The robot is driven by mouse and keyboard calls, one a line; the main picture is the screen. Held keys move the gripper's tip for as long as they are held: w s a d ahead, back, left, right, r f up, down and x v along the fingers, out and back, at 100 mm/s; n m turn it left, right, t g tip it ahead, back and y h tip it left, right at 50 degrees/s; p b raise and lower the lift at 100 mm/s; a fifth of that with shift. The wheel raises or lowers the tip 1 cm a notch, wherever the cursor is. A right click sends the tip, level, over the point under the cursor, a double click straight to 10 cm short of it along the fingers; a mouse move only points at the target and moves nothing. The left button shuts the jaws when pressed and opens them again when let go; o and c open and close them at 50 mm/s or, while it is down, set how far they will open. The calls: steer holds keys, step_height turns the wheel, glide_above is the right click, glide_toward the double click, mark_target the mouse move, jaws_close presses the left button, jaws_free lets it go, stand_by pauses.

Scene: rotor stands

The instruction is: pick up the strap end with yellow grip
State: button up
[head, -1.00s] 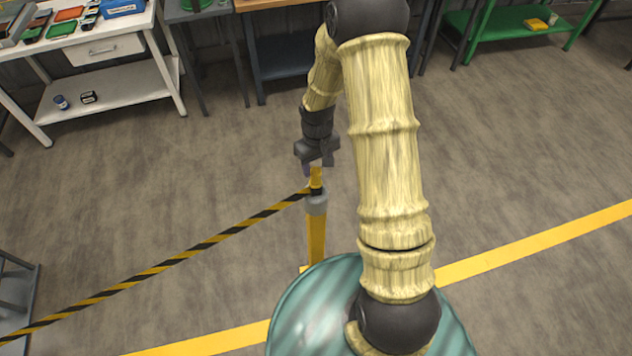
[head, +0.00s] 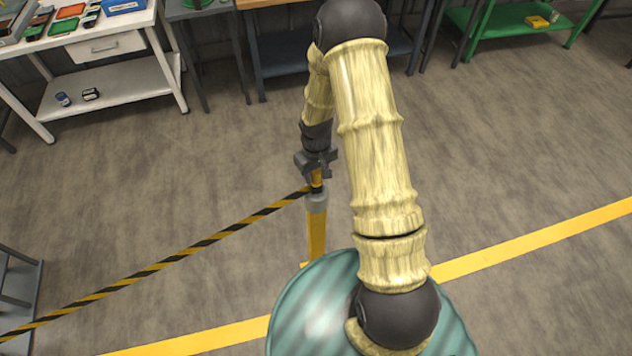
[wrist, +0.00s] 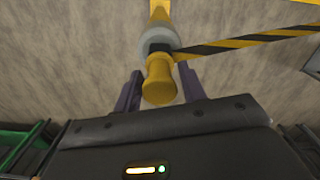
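The strap end's yellow grip (wrist: 159,82) shows in the wrist view between the two fingers of my gripper (wrist: 160,88), with visible space on both sides. The black and yellow strap (head: 190,255) runs from it down to the lower left in the head view. The strap end sits at the grey top (head: 316,201) of a yellow post (head: 316,235). In the head view my gripper (head: 316,172) is right over the post top, fingers pointing down around the grip. The gripper is open. The fingertips are partly hidden in the wrist view.
A white workbench (head: 110,92) with trays on top stands at the upper left, and a green table (head: 510,32) at the upper right. A grey frame (head: 18,290) is at the lower left. The grey floor around the post is clear, with a yellow line (head: 540,240) across it.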

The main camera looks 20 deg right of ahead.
jaws_close()
step_height(320, 180, up, 10)
steer(key=b, duration=0.2)
steer(key=shift+b, duration=0.4)
stand_by(0.9)
